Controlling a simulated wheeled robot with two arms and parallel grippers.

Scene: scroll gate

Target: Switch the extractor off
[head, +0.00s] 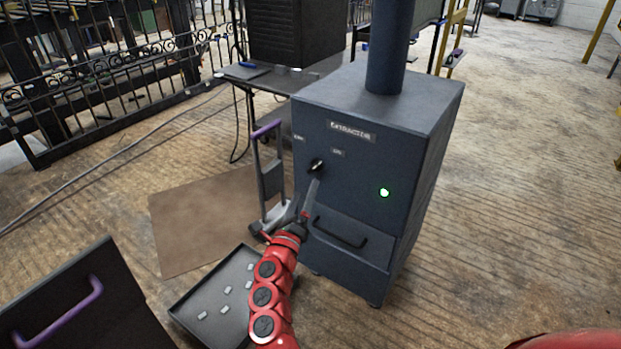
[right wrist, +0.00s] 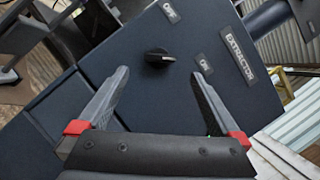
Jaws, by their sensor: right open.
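The extractor (head: 360,215) is a dark blue cabinet with a pipe on top and a lit green lamp (head: 384,192) on its front. Its black rotary knob (head: 317,166) sits below the small OFF and ON labels. In the right wrist view the knob (right wrist: 158,58) has a pale mark turned toward the ON label (right wrist: 204,62), and the OFF label (right wrist: 170,12) is farther up. My right gripper (head: 314,181) is open in front of the panel. In the right wrist view its fingertips (right wrist: 160,74) are on either side and just short of the knob, apparently not touching it. My left gripper is out of view.
A drawer handle (head: 340,232) sticks out below the knob. A hand truck (head: 272,180) stands left of the cabinet, and a black tray (head: 188,296) with several small pieces lies on the floor. A table (head: 325,66) stands behind. The floor at right is clear.

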